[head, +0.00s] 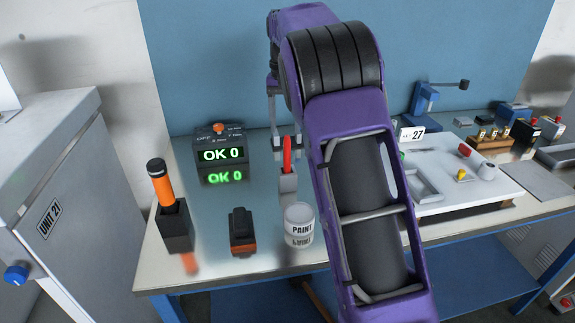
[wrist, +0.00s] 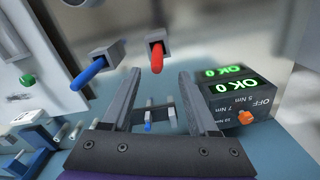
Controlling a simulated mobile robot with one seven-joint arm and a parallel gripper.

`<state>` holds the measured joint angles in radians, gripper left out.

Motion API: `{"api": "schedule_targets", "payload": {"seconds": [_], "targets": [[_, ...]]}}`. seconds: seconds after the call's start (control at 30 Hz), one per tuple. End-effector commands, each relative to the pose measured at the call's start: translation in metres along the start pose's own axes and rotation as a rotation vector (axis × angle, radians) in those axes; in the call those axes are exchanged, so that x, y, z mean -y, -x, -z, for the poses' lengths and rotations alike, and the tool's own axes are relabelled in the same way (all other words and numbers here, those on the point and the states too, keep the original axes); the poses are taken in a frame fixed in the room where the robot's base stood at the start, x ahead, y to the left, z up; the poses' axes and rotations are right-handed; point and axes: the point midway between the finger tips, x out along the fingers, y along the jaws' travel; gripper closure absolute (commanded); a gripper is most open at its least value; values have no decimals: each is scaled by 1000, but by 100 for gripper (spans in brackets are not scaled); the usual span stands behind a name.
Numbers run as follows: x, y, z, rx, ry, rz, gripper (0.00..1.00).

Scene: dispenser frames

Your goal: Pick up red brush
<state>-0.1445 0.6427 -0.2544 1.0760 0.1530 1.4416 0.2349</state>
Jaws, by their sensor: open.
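The red brush (head: 287,153) stands with its red handle up in a small grey holder (head: 287,184) on the bench, behind the paint can. In the wrist view the red handle (wrist: 157,58) shows beyond my fingertips, roughly centred between them, with its grey holder above it in the picture. My gripper (head: 286,147) is open, its fingers pointing down around or just by the top of the handle in the head view. It also shows in the wrist view (wrist: 158,76), with nothing seen gripped. Whether a finger touches the handle I cannot tell.
A blue handle (wrist: 88,72) in a similar holder is beside the red one. A display box (head: 220,155) reading OK 0 stands left. A paint can (head: 299,225), a black-orange block (head: 242,232) and an orange-handled tool in a black holder (head: 175,228) stand toward the front.

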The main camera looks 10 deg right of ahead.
Motion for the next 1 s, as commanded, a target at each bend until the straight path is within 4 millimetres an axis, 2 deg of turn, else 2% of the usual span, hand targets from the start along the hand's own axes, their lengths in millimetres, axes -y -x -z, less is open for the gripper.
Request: {"api": "schedule_targets", "payload": {"seconds": [0.03, 0.1, 0.43, 0.7, 1.0], "targets": [[0, -13, -1, 3, 0, -1, 40], [0, -25, 0, 2, 0, -1, 40], [-1, -53, -1, 1, 0, 0, 40], [-4, -91, -3, 0, 1, -1, 40], [-4, -96, -2, -2, 1, 0, 40]]}}
